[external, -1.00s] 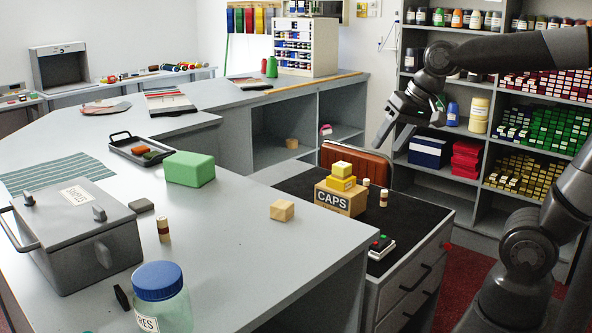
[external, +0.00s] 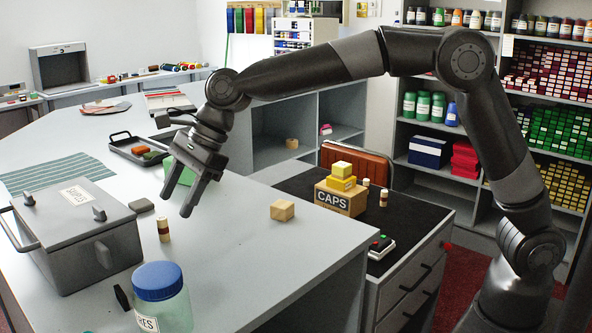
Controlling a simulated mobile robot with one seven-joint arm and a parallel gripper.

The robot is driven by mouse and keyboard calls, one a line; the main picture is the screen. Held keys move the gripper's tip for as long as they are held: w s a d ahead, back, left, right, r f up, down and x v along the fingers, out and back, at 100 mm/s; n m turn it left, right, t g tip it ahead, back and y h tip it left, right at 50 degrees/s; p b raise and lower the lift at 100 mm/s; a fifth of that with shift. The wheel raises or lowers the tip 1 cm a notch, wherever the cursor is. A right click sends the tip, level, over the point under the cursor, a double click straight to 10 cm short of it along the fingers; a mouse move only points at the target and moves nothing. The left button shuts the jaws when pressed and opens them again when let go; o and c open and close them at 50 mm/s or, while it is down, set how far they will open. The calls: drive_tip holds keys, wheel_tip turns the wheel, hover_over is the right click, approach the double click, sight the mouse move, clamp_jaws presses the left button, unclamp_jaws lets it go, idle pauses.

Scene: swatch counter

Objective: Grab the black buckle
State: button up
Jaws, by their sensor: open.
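The black buckle (external: 122,297) is a small dark piece on the grey counter, at the lower left of the external view. It stands close to the left of the clear jar with a blue lid (external: 158,283) and in front of the grey lidded box. My gripper (external: 176,204) is open and empty, pointing down above the counter. It is beyond the buckle and higher, up and to the right in the picture, in front of the green block (external: 181,172), which it partly hides.
The grey box (external: 78,236) stands left of the buckle. A small striped cylinder (external: 163,229) stands below my gripper in the picture. A wooden cube (external: 282,210) lies to the right. A black tray (external: 131,147) is farther back. The counter's front middle is clear.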

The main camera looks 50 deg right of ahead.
sight(120, 291)
drive_tip(key=a+f, duration=0.2)
drive_tip(key=a, duration=0.1)
drive_tip(key=a+f+m, duration=0.1)
drive_tip(key=a+f, duration=0.2)
drive_tip(key=a, duration=0.1)
drive_tip(key=a+f+m, duration=0.1)
drive_tip(key=a+f, duration=0.2)
drive_tip(key=a, duration=0.1)
drive_tip(key=shift+s+a+f+g, duration=0.1)
drive_tip(key=shift+s+f+g, duration=0.1)
drive_tip(key=shift+g, duration=0.2)
drive_tip(key=x, duration=0.5)
drive_tip(key=shift+s+a, duration=0.15)
drive_tip(key=shift+a, duration=0.15)
drive_tip(key=shift+c, duration=0.5)
drive_tip(key=c, duration=0.6)
